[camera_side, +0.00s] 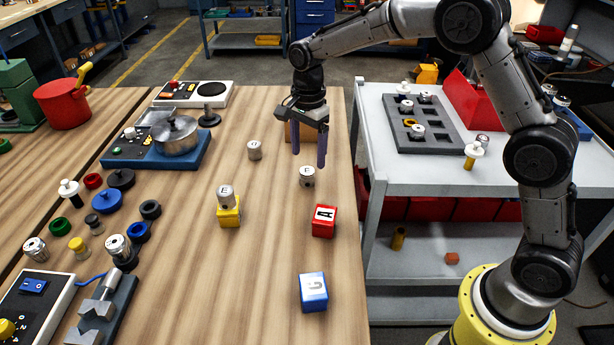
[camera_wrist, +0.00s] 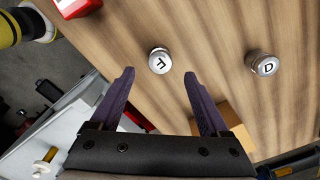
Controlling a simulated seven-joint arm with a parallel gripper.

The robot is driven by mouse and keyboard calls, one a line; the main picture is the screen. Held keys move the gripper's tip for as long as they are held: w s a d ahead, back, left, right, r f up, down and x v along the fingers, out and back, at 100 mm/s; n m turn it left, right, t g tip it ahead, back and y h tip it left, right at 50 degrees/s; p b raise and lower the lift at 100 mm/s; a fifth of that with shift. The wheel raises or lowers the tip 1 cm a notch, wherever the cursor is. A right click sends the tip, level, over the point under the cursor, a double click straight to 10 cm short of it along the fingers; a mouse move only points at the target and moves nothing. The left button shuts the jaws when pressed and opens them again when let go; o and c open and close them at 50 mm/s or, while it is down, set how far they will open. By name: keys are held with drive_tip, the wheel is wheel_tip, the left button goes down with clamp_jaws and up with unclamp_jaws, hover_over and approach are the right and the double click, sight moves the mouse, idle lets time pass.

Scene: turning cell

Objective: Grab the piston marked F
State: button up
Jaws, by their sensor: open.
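The piston marked F (camera_side: 307,177) stands upright on the wooden table, a small silver cylinder with a dark letter on top. In the wrist view its lettered top (camera_wrist: 159,61) lies ahead of and between my fingertips. My gripper (camera_side: 308,160) is open and empty, with two purple fingers pointing down. It is above the table close to the F piston and apart from it. The same fingers show in the wrist view (camera_wrist: 159,73). Another silver piston, marked D (camera_wrist: 263,63), stands on the table to the right in the wrist view.
A red block marked A (camera_side: 324,221) and a blue block (camera_side: 313,292) sit nearer the front. A silver piston (camera_side: 226,196) stands on a yellow block (camera_side: 229,214) to the left. A cardboard-coloured block (camera_side: 300,136) is behind my fingers. A white cart (camera_side: 450,183) stands right.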

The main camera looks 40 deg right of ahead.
sight(307, 170)
drive_tip(key=shift+a+f, duration=0.2)
drive_tip(key=shift+f, duration=2.7)
drive_tip(key=shift+r, duration=0.1)
clamp_jaws()
